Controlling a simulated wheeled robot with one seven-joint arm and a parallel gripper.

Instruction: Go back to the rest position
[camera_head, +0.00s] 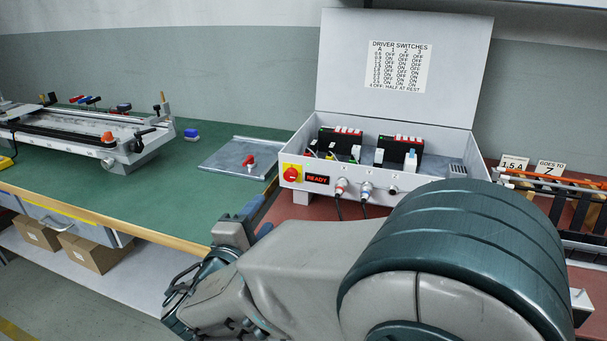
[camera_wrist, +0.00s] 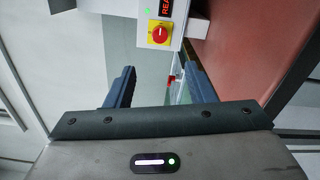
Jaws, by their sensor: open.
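My gripper (camera_wrist: 161,85) shows in the wrist view with its two dark fingers spread apart and nothing between them. In the head view my gripper (camera_head: 256,218) is over the front edge of the bench, in front of and to the left of the control box. My arm reaches across the lower right of the head view and hides part of the bench there. The open grey control box (camera_head: 300,204) has its lid up, a lit READY display (camera_head: 317,180) and a red knob on a yellow plate (camera_head: 291,174). The knob also shows in the wrist view (camera_wrist: 160,34).
A metal plate (camera_head: 222,160) with a small red part lies left of the box. A fixture (camera_head: 140,150) stands at the far left, with a blue part (camera_head: 192,134) beside it. A rack (camera_head: 582,212) stands at the right. Green bench top (camera_head: 150,195) is clear between.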

